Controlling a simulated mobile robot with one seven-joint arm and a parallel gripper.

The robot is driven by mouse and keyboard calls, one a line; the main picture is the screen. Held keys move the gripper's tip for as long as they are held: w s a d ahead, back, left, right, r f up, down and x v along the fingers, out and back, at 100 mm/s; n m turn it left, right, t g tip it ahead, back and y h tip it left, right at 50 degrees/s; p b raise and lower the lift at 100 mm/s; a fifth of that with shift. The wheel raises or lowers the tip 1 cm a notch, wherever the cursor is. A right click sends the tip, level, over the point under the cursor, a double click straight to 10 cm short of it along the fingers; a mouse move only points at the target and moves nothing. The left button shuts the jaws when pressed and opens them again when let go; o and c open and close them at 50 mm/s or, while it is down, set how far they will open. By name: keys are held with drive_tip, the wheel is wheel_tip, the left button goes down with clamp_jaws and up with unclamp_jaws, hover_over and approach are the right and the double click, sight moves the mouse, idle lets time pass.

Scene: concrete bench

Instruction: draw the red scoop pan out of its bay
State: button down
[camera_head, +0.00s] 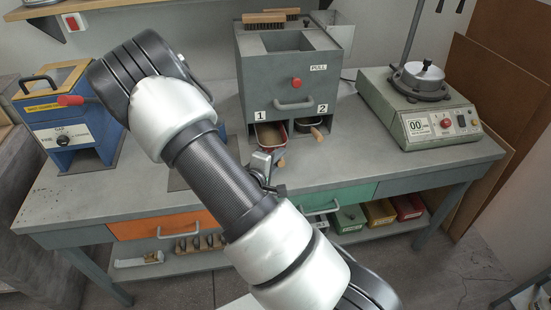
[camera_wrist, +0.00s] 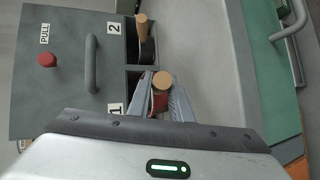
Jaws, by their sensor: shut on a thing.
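The red scoop pan (camera_head: 271,146) sits at bay 1 of the grey splitter box (camera_head: 292,78), with brownish material inside it. How far it stands out of the bay is hard to tell. My gripper (camera_head: 266,160) is at the pan's front and is shut on its handle. In the wrist view the round wooden handle end (camera_wrist: 162,81) shows between my two fingers, with a bit of red pan (camera_wrist: 160,102) behind it. Most of the pan is hidden there by my gripper. A dark pan with a wooden handle (camera_head: 318,134) is in bay 2.
A blue machine (camera_head: 65,125) stands at the left of the grey bench (camera_head: 400,172), and a green-grey shaker (camera_head: 420,115) at the right. A bar handle (camera_head: 294,105) juts from the box above the bays. The bench in front of bay 2 is clear.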

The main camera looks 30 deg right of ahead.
drive_tip(key=shift+s, duration=0.1)
drive_tip(key=c, duration=1.5)
unclamp_jaws()
drive_tip(key=shift+c, duration=0.2)
drive_tip(key=p+v, duration=0.3)
drive_tip(key=v, duration=1.4)
drive_tip(key=shift+a+r, duration=0.15)
drive_tip(key=shift+r, duration=0.05)
